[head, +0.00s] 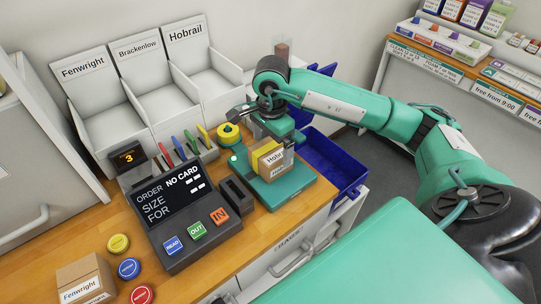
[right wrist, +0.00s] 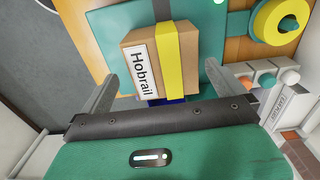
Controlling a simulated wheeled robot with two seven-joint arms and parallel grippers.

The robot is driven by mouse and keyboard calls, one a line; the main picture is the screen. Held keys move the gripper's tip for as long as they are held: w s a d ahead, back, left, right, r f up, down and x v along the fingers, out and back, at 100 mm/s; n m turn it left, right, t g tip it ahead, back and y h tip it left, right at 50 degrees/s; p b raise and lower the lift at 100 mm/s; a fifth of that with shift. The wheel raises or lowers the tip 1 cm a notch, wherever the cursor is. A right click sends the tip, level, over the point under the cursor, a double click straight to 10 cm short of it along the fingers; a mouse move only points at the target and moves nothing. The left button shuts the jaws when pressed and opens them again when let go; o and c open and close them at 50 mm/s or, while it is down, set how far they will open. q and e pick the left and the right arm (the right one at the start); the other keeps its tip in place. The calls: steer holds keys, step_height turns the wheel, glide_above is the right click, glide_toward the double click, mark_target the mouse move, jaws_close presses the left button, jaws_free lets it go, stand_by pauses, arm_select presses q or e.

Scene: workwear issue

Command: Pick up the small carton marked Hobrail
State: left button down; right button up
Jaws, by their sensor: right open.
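The small carton marked Hobrail (head: 271,158) is brown with a white label and a yellow band. It rests on a teal pad (head: 296,191) on the wooden counter. It also shows in the right wrist view (right wrist: 150,62). My right gripper (head: 264,136) is just above and behind the carton in the head view. In the right wrist view my right gripper (right wrist: 166,80) is open, with the carton in the gap between its fingers; neither finger visibly touches it. I cannot tell how deep the carton sits between them. My left gripper is out of view.
An order console (head: 183,215) stands left of the pad, with a dark slotted block (head: 236,194) between. A yellow tape roll (head: 229,136) is close behind. A blue bin (head: 335,160) is to the right. A Fenwright carton (head: 85,280) sits at front left. White labelled bins (head: 130,100) stand behind.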

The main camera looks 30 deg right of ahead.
mark_target(271, 150)
steer(key=shift+f+p, duration=0.7)
steer(key=shift+f, duration=0.25)
steer(key=f, duration=0.1)
steer(key=f+p, duration=0.1)
steer(key=f, duration=0.1)
steer(key=shift+w+d+f, duration=0.1)
steer(key=shift+w, duration=0.1)
steer(key=shift+f, duration=0.2)
steer(key=c, duration=0.9)
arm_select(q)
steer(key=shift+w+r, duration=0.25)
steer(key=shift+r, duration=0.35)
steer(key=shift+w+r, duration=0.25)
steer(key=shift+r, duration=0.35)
arm_select(e)
steer(key=shift+c, duration=0.7)
steer(key=shift+r, duration=0.15)
